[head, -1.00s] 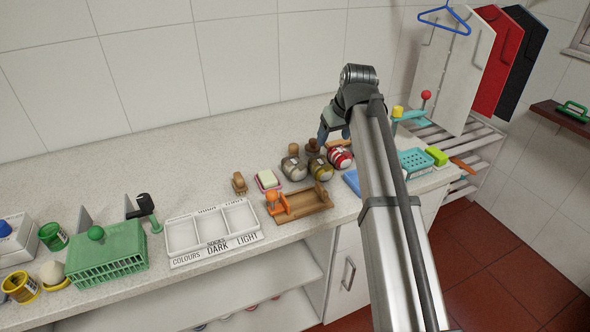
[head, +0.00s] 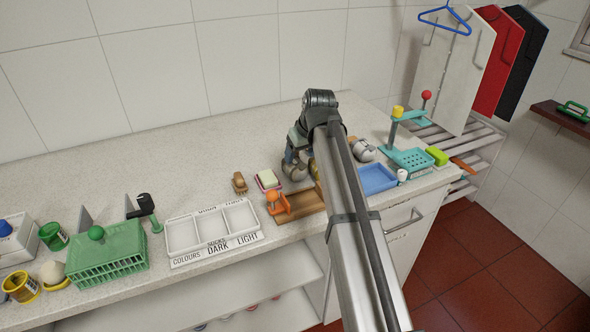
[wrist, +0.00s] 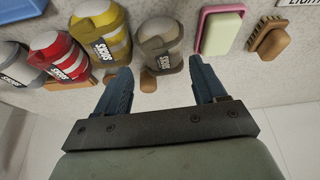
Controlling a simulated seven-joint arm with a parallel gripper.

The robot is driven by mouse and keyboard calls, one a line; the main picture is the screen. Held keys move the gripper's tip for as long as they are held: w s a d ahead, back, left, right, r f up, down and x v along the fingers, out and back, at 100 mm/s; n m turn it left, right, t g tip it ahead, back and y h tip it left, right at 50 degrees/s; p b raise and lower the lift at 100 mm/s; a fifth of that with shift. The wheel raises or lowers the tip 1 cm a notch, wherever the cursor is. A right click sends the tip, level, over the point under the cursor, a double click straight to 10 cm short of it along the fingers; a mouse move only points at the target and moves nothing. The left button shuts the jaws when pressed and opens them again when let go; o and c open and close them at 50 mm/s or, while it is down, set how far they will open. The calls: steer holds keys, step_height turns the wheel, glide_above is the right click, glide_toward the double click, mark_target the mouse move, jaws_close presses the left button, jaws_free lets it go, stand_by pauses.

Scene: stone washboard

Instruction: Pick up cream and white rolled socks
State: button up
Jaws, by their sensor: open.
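The rolled socks that best match cream and white (wrist: 160,42) are a beige-grey roll with paler bands and a SOCKS label, on the counter in the wrist view. In the head view the same roll (head: 294,172) shows partly below my gripper (head: 298,150). In the wrist view my gripper (wrist: 163,78) is open and empty, its fingertips just short of the roll and to either side of it. A yellow-and-grey roll (wrist: 101,35), a red-and-white roll (wrist: 68,52) and a grey-and-white roll (wrist: 28,62) lie to its left.
A soap in a pink dish (wrist: 222,32) and a wooden brush (wrist: 269,40) lie right of the roll. A wooden tray (head: 305,203) stands in front. A labelled white sorting tray (head: 215,246) and green basket (head: 105,258) are left. A blue tray (head: 377,178) is right.

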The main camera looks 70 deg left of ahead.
mark_target(296, 163)
steer(key=shift+x, duration=2.7)
steer(key=shift+s+a+r, duration=0.1)
steer(key=shift+s+a, duration=0.05)
steer(key=shift+a, duration=0.05)
steer(key=c, duration=0.9)
